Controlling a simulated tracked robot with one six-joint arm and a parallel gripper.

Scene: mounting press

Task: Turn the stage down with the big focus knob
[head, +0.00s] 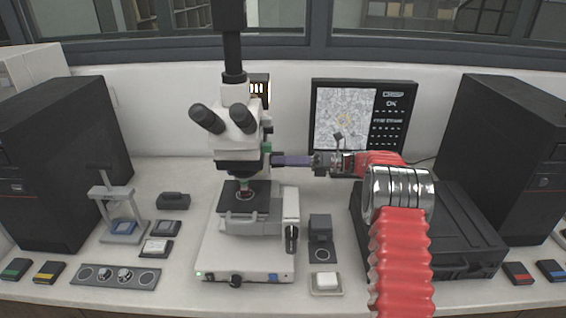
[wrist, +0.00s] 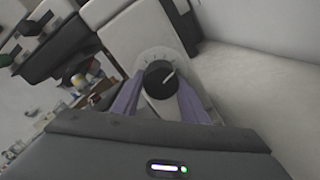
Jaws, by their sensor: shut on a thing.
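The microscope (head: 237,120) stands in the middle of the bench in the head view. Its dark stage (head: 262,192) is below the objectives, with a small sample on it. My gripper (head: 274,160) reaches in from the right at the microscope's column. In the wrist view its two purple fingers (wrist: 155,95) are shut on the big focus knob (wrist: 160,77), one on each side. The knob is hidden in the head view.
A monitor (head: 362,120) stands behind my arm, and a black case (head: 455,235) lies to the right. A dark block (head: 320,228) and a white dish (head: 326,283) sit right of the microscope base.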

